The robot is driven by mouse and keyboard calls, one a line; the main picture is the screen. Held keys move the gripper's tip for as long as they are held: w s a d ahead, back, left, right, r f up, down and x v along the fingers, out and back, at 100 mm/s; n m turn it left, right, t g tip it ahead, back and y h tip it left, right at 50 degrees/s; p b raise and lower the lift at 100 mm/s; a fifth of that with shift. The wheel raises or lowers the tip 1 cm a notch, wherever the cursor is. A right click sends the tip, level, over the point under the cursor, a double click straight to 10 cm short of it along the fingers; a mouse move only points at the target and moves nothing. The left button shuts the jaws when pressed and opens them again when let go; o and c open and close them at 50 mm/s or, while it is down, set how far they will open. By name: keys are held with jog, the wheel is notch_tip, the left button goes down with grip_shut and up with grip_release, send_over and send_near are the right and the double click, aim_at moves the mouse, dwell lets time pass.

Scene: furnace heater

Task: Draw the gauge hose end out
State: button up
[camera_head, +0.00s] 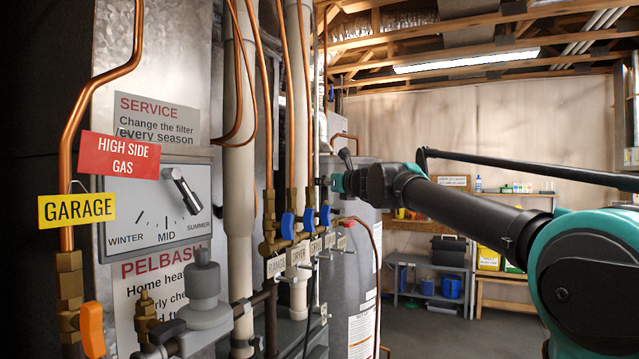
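My arm reaches in from the right, and its end with my gripper (332,181) is beside the upper part of the brass valve manifold (290,240). The fingers are small and dark here, and I cannot tell whether they are open or shut or touch anything. A thin black hose (313,298) hangs below the manifold; I cannot tell if it is the gauge hose. A grey capped fitting (204,285) and a small brass fitting (146,312) stand at the lower left. No gauge hose end can be clearly made out.
The furnace panel with its season dial (166,200) fills the left. Copper pipes, a red tag (119,155), a yellow GARAGE tag (76,208) and an orange valve handle (92,330) stand before it. A grey tank (352,290) is behind the manifold. Open floor and shelves lie at the back right.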

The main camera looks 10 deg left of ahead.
jog(key=shift+x, duration=2.4)
grip_shut()
